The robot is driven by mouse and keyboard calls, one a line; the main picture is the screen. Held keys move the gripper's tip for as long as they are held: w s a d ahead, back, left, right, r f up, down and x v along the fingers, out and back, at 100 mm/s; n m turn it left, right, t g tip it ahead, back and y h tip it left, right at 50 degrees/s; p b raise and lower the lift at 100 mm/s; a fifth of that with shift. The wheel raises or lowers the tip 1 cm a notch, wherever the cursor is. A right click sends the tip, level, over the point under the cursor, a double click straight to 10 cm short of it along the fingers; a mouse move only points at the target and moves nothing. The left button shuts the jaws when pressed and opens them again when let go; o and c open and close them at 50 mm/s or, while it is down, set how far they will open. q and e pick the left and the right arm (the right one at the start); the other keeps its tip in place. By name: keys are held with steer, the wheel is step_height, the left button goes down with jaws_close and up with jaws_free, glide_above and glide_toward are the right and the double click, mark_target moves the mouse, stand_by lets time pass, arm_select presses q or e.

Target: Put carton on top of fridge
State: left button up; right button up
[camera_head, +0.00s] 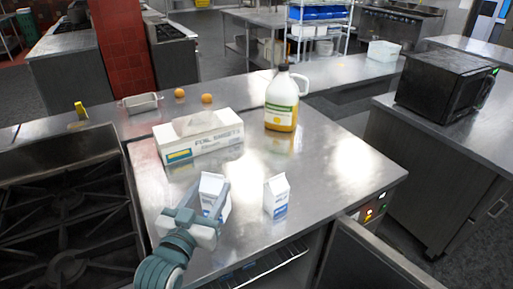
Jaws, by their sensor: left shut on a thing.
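My left gripper (207,205) comes in from the bottom left and is shut on a small white and blue carton (212,185). The fingers hide part of this carton, and I cannot tell whether its base touches the steel top. A second, similar carton (276,198) stands upright and apart, just to the right. Both show over a steel-topped unit (330,165) with a lit control panel, an open door and a rack inside; it may be the fridge. My right gripper is not in view.
A foil sheets box (200,140) and a yellow jug (282,100) stand behind the cartons. A stove (65,215) lies left. The open door (375,262) sticks out at bottom right. A black microwave (445,85) sits on the right counter. The steel right of the second carton is clear.

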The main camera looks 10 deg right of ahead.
mark_target(211, 206)
arm_select(q)
steer(key=shift+w+d+r, duration=0.1)
steer(key=shift+w+r, duration=0.05)
steer(key=shift+w, duration=0.2)
steer(key=shift+s, duration=0.1)
steer(key=shift+s, duration=0.1)
step_height(211, 206, down, 5)
steer(key=shift+f+p, duration=0.1)
steer(key=shift+p, duration=0.5)
steer(key=shift+f, duration=0.3)
step_height(211, 206, down, 3)
steer(key=shift+f+p, duration=0.2)
steer(key=shift+p, duration=0.3)
steer(key=shift+f, duration=0.35)
